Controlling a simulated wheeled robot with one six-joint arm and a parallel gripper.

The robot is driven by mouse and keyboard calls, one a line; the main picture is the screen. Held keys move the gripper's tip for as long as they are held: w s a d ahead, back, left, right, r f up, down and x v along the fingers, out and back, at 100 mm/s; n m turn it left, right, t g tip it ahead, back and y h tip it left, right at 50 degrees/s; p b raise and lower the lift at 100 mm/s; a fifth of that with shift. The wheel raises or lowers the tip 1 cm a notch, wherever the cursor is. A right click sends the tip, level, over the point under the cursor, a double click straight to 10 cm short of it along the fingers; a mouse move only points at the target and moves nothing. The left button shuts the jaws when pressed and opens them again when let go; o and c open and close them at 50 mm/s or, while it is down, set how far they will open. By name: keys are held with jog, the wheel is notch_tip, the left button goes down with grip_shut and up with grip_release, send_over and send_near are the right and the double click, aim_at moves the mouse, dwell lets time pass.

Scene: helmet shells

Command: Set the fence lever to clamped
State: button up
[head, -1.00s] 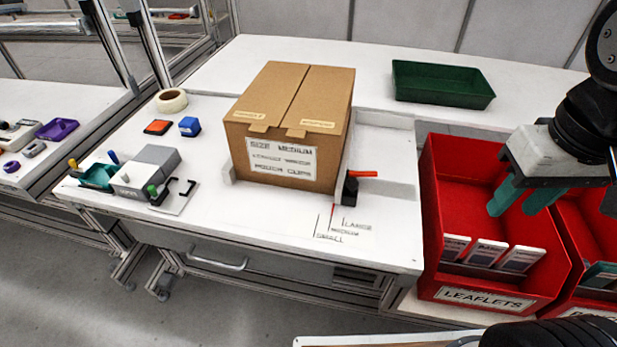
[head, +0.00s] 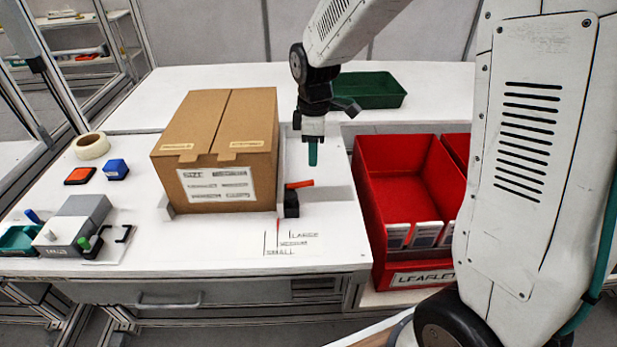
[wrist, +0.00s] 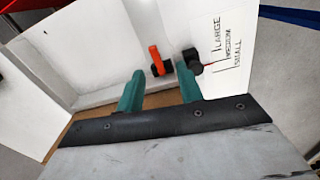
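The fence lever (head: 300,184) is an orange handle on a black block (head: 291,206) beside the front right corner of the cardboard box (head: 215,160). In the head view the handle points right. The wrist view shows the orange lever (wrist: 156,58) and a black knob-like part (wrist: 191,62) beyond the fingertips. My gripper (head: 313,155) points down above the white table, behind and slightly right of the lever. Its teal fingers (wrist: 160,83) are apart with nothing between them, and look clear of the lever.
Printed LARGE, MEDIUM, SMALL lines (head: 290,243) lie in front of the lever. A red leaflets bin (head: 410,185) stands to the right and a green tray (head: 368,90) behind. A grey device (head: 75,225), tape roll (head: 91,146) and small blocks are at the left.

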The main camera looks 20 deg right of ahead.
aim_at(309, 182)
jog(key=f, duration=0.1)
jog(key=w+f, duration=0.1)
jog(key=f+n, duration=0.1)
jog(key=shift+w+a+f, duration=0.15)
jog(key=shift+w+a, duration=0.1)
jog(key=shift+w, duration=0.15)
notch_tip(309, 182, down, 7)
jog(key=shift+c, duration=0.3)
grip_shut()
